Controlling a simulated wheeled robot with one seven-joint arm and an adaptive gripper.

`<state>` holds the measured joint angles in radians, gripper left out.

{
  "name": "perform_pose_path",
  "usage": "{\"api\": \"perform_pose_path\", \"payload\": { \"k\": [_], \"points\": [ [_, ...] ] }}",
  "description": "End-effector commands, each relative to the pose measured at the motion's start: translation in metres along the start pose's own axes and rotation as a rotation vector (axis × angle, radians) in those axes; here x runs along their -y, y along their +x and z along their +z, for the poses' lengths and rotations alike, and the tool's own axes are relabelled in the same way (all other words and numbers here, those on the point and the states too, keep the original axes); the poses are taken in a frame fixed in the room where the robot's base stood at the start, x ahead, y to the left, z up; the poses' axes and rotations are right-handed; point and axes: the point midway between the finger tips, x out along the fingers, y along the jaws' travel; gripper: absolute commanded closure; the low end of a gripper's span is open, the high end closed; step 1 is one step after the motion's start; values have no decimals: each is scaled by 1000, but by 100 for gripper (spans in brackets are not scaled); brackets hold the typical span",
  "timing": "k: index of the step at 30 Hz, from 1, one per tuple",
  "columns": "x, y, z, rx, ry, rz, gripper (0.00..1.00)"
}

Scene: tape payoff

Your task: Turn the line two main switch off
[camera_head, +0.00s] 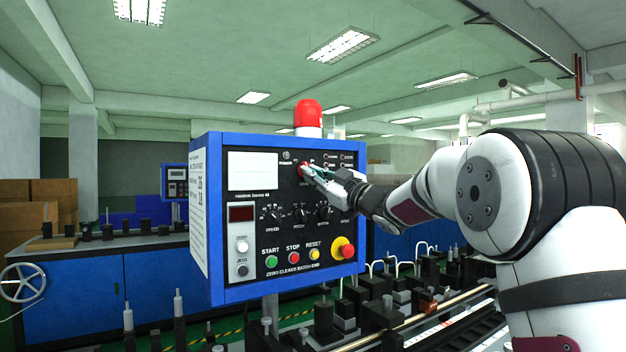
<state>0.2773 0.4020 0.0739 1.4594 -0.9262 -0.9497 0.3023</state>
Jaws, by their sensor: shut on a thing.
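The blue-framed control box (213,272) stands on a post in front of me with its dark panel facing me. A red rotary switch (304,169) sits at the upper middle of the panel, beside the white display plate. My gripper (311,171) reaches in from the right and is shut on this red switch. The fingers cover part of the switch, so its exact angle cannot be told. Small lettering near the switch is too small to read fully.
Below are several black knobs (299,215), a green start button (271,262), a red stop button (293,258), a yellow reset button (314,254) and a red emergency knob (344,248). A red beacon (308,114) tops the box. Machinery fills the lower right.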

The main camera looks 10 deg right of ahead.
Motion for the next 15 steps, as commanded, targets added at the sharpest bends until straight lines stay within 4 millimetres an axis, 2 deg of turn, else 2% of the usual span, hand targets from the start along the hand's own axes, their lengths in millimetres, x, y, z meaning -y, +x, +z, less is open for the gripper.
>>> {"api": "perform_pose_path", "payload": {
  "k": [6,15],
  "points": [
    [-3,1,-4,-6,-121,-46,100],
    [-3,1,-4,-7,-202,-79,100]
  ]
}}
